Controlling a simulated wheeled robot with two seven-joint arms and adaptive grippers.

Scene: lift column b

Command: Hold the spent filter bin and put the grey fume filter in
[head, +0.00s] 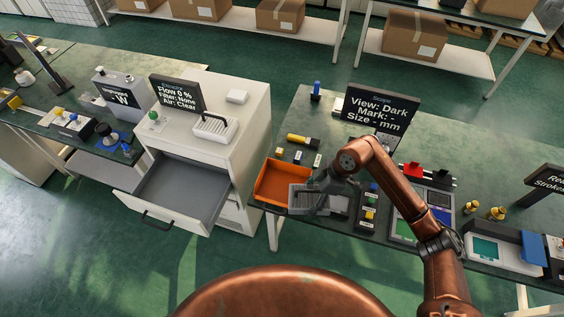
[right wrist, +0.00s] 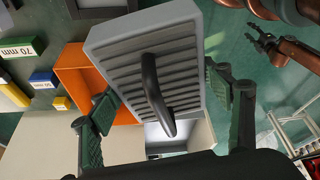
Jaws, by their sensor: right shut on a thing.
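The grey fume filter (head: 303,198), a ribbed slab with a dark handle, is between the fingers of my right gripper (head: 322,187). In the right wrist view the filter (right wrist: 130,60) fills the middle, with a finger at each side. The orange spent filter bin (head: 272,183) stands at the bench's front left corner; it also shows behind the filter in the right wrist view (right wrist: 72,72). In the head view the filter overlaps the bin's right part; its height above the bin cannot be told. My left gripper (right wrist: 268,46) shows small at the right wrist view's upper right, away from the bin.
Left of the bench stands a white cabinet with an open, empty drawer (head: 178,192) and a pale handled block (head: 214,127) on top. Small coloured blocks and a yellow-black cylinder (head: 303,140) lie behind the bin. A dark sign (head: 378,108) stands at the back.

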